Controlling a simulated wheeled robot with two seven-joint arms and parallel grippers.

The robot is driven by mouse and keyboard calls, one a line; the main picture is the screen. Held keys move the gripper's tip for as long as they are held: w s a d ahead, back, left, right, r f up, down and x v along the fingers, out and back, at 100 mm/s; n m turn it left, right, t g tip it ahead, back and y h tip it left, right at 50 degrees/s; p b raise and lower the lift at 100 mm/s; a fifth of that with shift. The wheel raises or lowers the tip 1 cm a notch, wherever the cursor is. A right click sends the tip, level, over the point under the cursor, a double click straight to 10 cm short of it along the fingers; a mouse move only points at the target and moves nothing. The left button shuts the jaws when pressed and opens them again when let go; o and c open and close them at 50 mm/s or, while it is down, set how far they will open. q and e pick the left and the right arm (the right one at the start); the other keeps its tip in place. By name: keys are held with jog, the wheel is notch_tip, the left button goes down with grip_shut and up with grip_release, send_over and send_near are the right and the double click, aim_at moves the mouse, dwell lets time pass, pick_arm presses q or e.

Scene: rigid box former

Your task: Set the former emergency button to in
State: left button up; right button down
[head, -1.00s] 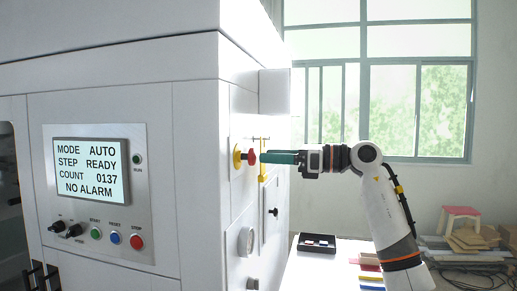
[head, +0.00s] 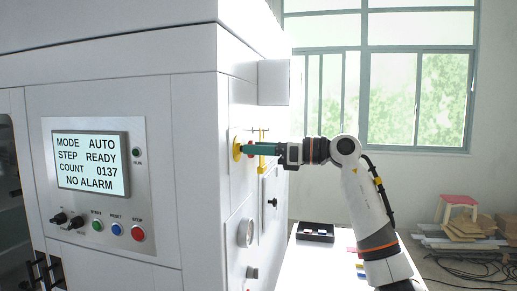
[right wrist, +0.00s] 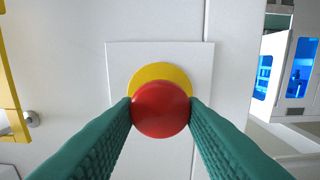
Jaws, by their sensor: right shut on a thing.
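The emergency button is a red round knob (right wrist: 160,110) in front of a yellow disc (right wrist: 160,71) on a pale plate of the former. In the head view the yellow disc (head: 236,148) shows on the machine's side face, and the red knob is mostly hidden behind the green fingers. My right gripper (head: 248,148) reaches it from the right. In the right wrist view its two green fingers touch the knob on its left and right sides, shut on it. My left gripper is not in view.
A yellow bracket (head: 262,147) stands close beside the button, near my right fingers. The control panel (head: 98,190) with its screen is on the front face. Below my right arm is a white table with a black tray (head: 315,232).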

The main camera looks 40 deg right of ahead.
jog(key=shift+w+a+r+p, duration=0.1)
jog(key=shift+w+a+p, duration=0.1)
jog(key=shift+w+p, duration=0.1)
jog(key=c, duration=1)
grip_release()
jog(key=shift+o, duration=0.2)
jog(key=b+v, duration=0.4)
jog(key=v, duration=0.8)
jog(key=shift+w, duration=0.1)
